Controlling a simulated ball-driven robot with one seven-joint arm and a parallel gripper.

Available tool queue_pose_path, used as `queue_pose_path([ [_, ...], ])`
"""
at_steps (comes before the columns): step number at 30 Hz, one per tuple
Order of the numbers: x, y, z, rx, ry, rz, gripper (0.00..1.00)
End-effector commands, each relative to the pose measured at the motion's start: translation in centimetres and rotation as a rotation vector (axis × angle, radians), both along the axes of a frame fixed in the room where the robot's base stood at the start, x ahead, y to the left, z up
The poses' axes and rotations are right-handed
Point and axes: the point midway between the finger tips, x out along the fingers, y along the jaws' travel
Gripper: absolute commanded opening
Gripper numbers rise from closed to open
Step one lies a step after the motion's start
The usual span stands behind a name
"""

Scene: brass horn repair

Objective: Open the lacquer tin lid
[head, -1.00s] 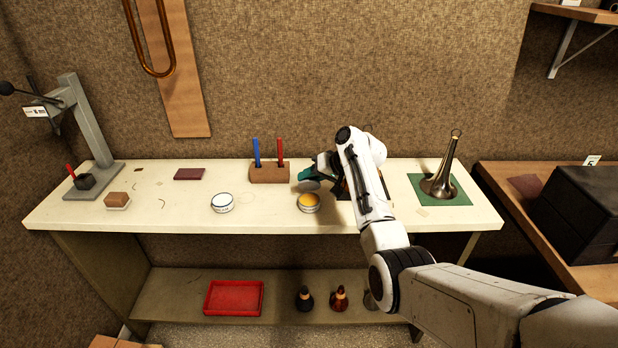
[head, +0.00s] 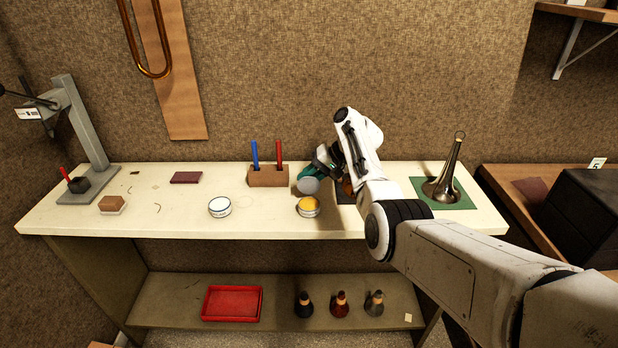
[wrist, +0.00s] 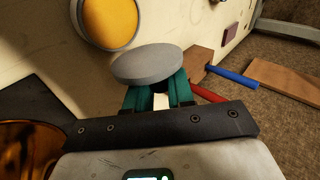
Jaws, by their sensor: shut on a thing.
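The lacquer tin (head: 308,206) stands open on the white bench top, its yellow contents showing. It also shows at the top left of the wrist view (wrist: 108,22). My gripper (head: 314,178) is just above and behind the tin. Its teal fingers (wrist: 160,92) are shut on a round grey lid (wrist: 148,64), which also shows as a grey disc in the head view (head: 308,186). The lid is tilted and apart from the tin.
A white tin (head: 219,206) stands to the left. A brown block (head: 268,177) with a blue and a red handle stands behind. A brass bell (head: 442,184) sits on a green mat (head: 466,200) at right. Bench space between the tins is clear.

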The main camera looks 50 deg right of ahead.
Motion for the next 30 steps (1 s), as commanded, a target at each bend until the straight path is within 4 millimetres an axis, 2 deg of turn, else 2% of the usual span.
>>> queue_pose_path([
  [5, 0.1, 0.0, 0.0, -0.002, -0.003, -0.001, 0.0],
  [6, 0.1, 0.0, 0.0, -0.002, -0.003, -0.001, 0.25],
  [12, 0.0, 0.0, 0.0, -0.002, -0.001, -0.001, 0.44],
  [23, -0.4, -0.3, 0.5, -0.002, -0.003, -0.001, 0.45],
  [30, -2.9, -1.9, 3.3, -0.004, -0.005, -0.003, 0.45],
])
